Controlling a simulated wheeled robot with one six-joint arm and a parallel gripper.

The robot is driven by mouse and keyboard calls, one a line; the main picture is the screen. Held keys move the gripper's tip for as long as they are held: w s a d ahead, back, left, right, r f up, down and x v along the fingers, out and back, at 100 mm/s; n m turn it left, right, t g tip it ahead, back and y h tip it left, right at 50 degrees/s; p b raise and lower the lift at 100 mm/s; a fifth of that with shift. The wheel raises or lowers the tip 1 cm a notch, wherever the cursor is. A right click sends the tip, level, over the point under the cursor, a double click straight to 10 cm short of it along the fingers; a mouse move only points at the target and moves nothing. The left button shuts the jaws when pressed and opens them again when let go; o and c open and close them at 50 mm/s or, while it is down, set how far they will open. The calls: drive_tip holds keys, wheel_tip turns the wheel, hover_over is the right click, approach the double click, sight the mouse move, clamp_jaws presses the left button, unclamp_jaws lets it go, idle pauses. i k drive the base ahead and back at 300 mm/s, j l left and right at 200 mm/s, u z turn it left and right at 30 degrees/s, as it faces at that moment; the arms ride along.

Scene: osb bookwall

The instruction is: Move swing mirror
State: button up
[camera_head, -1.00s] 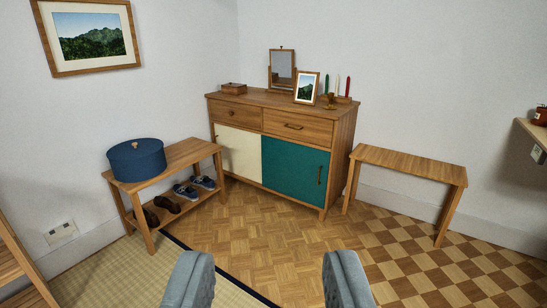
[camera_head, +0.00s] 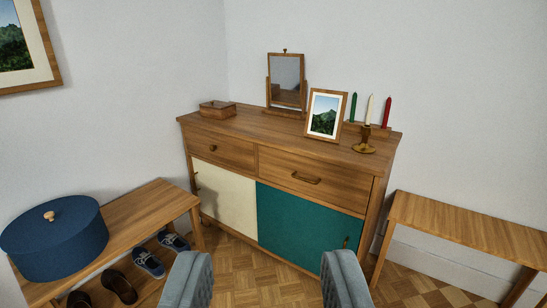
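The swing mirror (camera_head: 286,80) stands upright at the back of the wooden sideboard top (camera_head: 235,122), near the wall. It has a wooden frame between two posts, a small knob on top and a wooden base. A framed mountain picture (camera_head: 324,114) stands in front of it to the right and may hide a little of the base's right end. My gripper (camera_head: 268,280) is open and empty, its two grey fingers wide apart at the bottom of the view. It is in front of the sideboard, well short of the mirror.
On the sideboard are a small wooden box (camera_head: 217,109), a brass candlestick (camera_head: 364,140) and green, white and red candles (camera_head: 369,110). A low bench with a blue round box (camera_head: 54,238) and shoes (camera_head: 118,285) stands left. An empty wooden bench (camera_head: 470,229) stands right.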

sight(286, 71)
drive_tip(key=i+j+z, duration=0.15)
drive_tip(key=i, duration=1.05)
